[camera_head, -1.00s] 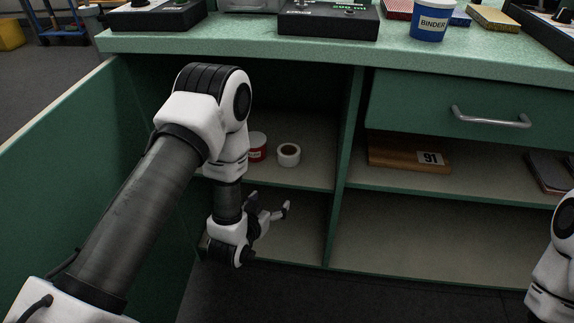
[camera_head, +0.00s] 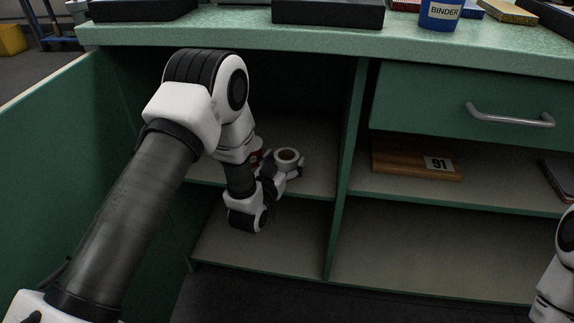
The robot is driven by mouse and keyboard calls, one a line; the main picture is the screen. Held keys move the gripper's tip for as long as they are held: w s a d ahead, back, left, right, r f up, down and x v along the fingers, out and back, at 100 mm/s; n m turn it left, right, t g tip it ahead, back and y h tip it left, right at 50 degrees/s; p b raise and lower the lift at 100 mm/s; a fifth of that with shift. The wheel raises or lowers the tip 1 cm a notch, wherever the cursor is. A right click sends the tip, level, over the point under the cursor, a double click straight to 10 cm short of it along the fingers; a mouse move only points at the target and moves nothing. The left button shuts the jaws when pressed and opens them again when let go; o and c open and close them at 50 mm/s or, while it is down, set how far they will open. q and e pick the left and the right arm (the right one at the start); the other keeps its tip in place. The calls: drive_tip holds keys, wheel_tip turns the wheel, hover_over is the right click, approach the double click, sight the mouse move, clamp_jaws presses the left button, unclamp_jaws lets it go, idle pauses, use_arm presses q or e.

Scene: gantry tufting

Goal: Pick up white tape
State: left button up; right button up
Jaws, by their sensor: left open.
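The white tape (camera_head: 287,155) is a white roll with a brownish core on the upper shelf of the open left cabinet bay. My left gripper (camera_head: 285,172) is open at the tape, with its fingers low and around the near side of the roll. Whether the fingers touch the tape cannot be told. A red container (camera_head: 257,156) stands just left of the tape, mostly hidden behind my left arm. My right gripper is out of view; only part of my right arm shows at the right edge.
The cabinet's open door (camera_head: 60,165) stands at the left. A vertical divider (camera_head: 346,170) bounds the bay on the right. A wooden box marked 91 (camera_head: 400,160) sits on the right shelf under a drawer (camera_head: 470,105). A blue binder cup (camera_head: 440,14) stands on the green counter (camera_head: 240,32).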

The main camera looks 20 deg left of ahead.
use_arm(q)
drive_tip(key=shift+w+f, duration=0.1)
drive_tip(key=shift+w, duration=0.9)
drive_tip(key=c, duration=0.9)
drive_tip(key=shift+c, duration=0.2)
